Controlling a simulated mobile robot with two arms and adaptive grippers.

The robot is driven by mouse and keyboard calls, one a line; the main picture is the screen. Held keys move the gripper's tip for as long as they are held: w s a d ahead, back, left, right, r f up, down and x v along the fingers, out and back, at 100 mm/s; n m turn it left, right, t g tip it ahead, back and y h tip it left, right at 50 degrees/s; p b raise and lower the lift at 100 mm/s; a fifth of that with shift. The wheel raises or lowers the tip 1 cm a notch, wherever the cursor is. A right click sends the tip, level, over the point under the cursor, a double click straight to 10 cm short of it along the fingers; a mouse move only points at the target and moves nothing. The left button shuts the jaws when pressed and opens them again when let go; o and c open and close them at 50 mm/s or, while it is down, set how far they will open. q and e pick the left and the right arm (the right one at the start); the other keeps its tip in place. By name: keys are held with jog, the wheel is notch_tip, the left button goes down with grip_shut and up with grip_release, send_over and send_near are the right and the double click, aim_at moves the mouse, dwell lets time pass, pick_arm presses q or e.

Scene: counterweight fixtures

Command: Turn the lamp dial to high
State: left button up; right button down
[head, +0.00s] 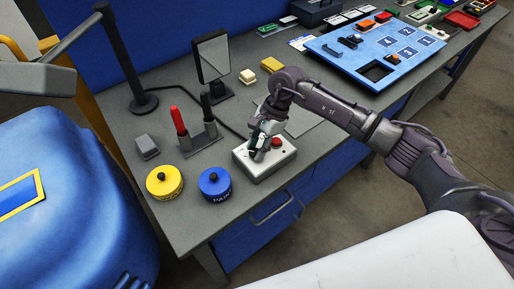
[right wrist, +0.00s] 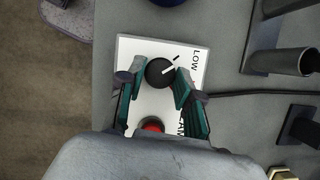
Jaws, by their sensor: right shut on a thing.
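The lamp control box (head: 251,167) is a white box near the front edge of the grey table. Its black round dial (right wrist: 160,72) shows in the right wrist view, with a white pointer line aimed to the upper right, towards the word LOW. A red button (head: 277,142) sits beside the dial. My right gripper (head: 258,150) reaches down over the box. In the right wrist view its fingers (right wrist: 155,82) are shut on the dial, one on each side. The dial is hidden behind the gripper in the head view. My left gripper is out of view.
Yellow (head: 165,182) and blue (head: 215,183) round tins stand left of the box. A holder (head: 199,140) with red- and black-handled tools stands behind them. A dark post (head: 128,60) with a slanting arm rises at the back left. A blue board (head: 374,54) lies right.

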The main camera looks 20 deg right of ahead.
jog(key=m+b, duration=0.1)
jog(key=m+t+b, duration=0.1)
jog(key=m, duration=0.1)
jog(key=shift+s+f+m, duration=0.1)
jog(key=shift+f+m, duration=0.05)
jog(key=shift+m, duration=0.15)
jog(key=m+t+b, duration=0.2)
jog(key=m+b, duration=0.1)
jog(key=m, duration=0.1)
jog(key=shift+s+m+b, duration=0.15)
jog(key=shift+m+b, duration=0.15)
jog(key=shift+b, duration=0.05)
jog(key=m+b, duration=0.1)
jog(key=m, duration=0.1)
jog(key=m+t+h+b, duration=0.1)
jog(key=m+b, duration=0.1)
jog(key=shift+s+a+t+h+b, duration=0.1)
jog(key=shift+a+t+h+b, duration=0.05)
jog(key=shift+t+h+b, duration=0.15)
jog(key=shift+a+m+t+h+b, duration=0.1)
jog(key=shift+m+t+h+b, duration=0.4)
jog(key=shift+m+b, duration=1.2)
jog(key=shift+r+m, duration=0.2)
jog(key=shift+m, duration=0.3)
jog(key=c, duration=0.8)
grip_release()
jog(key=shift+s, duration=0.1)
jog(key=shift+o, duration=0.2)
